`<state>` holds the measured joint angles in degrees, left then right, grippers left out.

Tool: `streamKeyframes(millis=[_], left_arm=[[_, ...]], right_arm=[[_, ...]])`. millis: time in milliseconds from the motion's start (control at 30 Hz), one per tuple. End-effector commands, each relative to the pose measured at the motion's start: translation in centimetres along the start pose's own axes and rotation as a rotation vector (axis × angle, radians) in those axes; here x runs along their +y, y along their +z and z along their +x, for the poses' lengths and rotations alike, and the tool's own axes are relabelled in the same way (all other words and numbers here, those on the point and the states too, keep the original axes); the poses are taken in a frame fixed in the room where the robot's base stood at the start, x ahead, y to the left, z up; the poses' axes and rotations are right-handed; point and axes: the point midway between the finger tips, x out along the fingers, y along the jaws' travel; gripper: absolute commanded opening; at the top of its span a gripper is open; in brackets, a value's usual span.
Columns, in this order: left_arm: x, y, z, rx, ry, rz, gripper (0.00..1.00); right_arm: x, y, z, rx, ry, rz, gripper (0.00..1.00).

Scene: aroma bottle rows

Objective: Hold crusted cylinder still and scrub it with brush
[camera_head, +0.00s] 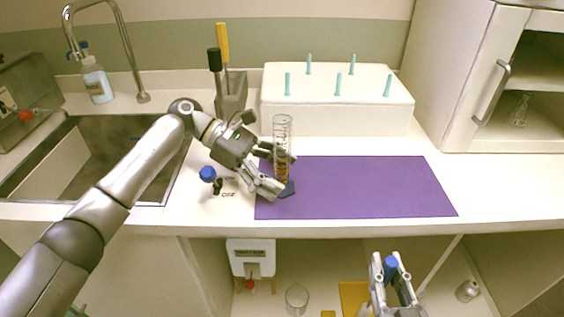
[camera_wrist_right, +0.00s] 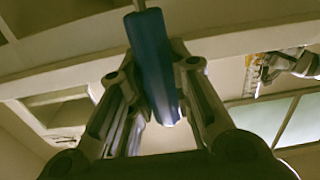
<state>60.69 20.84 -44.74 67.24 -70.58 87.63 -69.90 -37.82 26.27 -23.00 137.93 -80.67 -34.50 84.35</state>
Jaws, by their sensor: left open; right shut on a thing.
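The crusted cylinder (camera_head: 282,132) is a clear, tall graduated cylinder with brownish crust low inside and a dark blue base. It stands upright on the purple mat (camera_head: 370,185), near its left edge. My left gripper (camera_head: 279,174) is open, with its fingers around the cylinder's lower part. My right gripper (camera_head: 388,275) is low in front of the counter, shut on the brush's blue handle (camera_head: 391,264). In the right wrist view the handle (camera_wrist_right: 152,65) is between the fingers, with a thin rod at its upper end. The brush's bristles are not visible.
A white peg rack (camera_head: 335,115) stands behind the mat. A holder (camera_head: 231,95) with black and yellow handled tools is left of it. A sink (camera_head: 90,160) and soap bottle (camera_head: 97,82) are at left. The counter's front edge lies between the right gripper and the cylinder.

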Motion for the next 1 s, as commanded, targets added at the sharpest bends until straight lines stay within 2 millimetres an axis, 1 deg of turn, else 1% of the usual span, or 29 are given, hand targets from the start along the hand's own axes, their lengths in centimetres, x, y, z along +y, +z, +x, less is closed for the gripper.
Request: streamKeyframes(millis=[100, 333, 733, 767, 867, 967, 1000], left_arm=[[0.0, 0.0, 0.0, 0.000, 0.000, 0.000, 0.71], [0.0, 0.0, 0.0, 0.000, 0.000, 0.001, 0.42], [0.0, 0.0, 0.0, 0.000, 0.000, 0.000, 0.40], [0.0, 0.0, 0.0, 0.000, 0.000, 0.000, 0.40], [0.0, 0.0, 0.0, 0.000, 0.000, 0.000, 0.40], [0.0, 0.0, 0.0, 0.000, 0.000, 0.000, 0.39], [0.0, 0.0, 0.0, 0.000, 0.000, 0.000, 0.39]], right_arm=[[0.0, -0.1, 0.0, 0.000, 0.000, 0.000, 0.00], [0.0, 0.0, 0.0, 0.000, 0.000, 0.000, 0.00], [-0.2, -0.1, 0.1, 0.001, -0.008, 0.000, 0.00], [-0.5, -0.1, 0.2, 0.001, -0.018, 0.000, 0.00], [-2.2, -0.5, 0.7, 0.005, -0.083, 0.000, 0.00], [-5.0, -1.0, 1.3, 0.008, -0.193, -0.001, 0.00], [-6.3, -1.2, 1.4, 0.008, -0.245, -0.001, 0.00]])
